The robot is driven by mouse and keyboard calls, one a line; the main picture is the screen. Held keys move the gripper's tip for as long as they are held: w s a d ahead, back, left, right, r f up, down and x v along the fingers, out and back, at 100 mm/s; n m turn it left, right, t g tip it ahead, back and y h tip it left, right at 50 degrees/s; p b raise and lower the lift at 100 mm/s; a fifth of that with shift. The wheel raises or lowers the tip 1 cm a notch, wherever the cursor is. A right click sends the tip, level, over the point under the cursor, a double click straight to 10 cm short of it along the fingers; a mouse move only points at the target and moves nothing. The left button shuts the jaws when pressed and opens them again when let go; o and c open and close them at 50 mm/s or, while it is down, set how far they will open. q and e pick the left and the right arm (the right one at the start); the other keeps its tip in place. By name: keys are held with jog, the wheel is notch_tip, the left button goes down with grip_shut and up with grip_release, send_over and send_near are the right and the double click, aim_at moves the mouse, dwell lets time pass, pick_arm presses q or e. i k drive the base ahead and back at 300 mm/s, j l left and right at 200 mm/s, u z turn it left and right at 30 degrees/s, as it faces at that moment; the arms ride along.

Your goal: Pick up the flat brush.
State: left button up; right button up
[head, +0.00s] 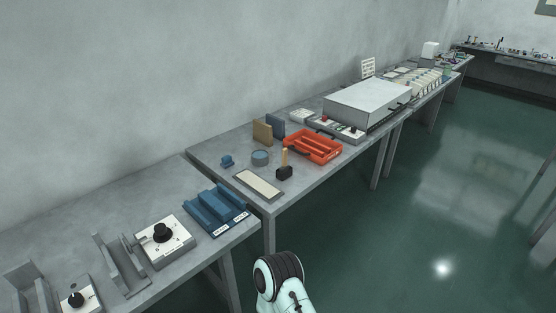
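A small upright item with a tan handle (285,156) stands at a black block (284,173) near the front edge of the middle table. It may be the flat brush in a holder, but it is too small to tell for sure. Neither of my grippers shows in the head view. Only a white and black arm link of mine is seen at the bottom middle, in front of the tables.
The middle table (225,153) also bears a pale flat tray (259,184), a round grey-blue dish (260,158), a blue piece (227,161), upright boards (263,133) and an orange tray (313,146). A blue fixture (216,210) stands on the nearer table. The green floor at right is clear.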

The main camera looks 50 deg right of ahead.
aim_at(285, 166)
jog(key=l+u, duration=0.1)
jog(key=l, duration=0.6)
jog(key=l+u, duration=0.15)
jog(key=l, duration=0.6)
jog(key=k+l+u, duration=0.1)
jog(key=l, duration=0.6)
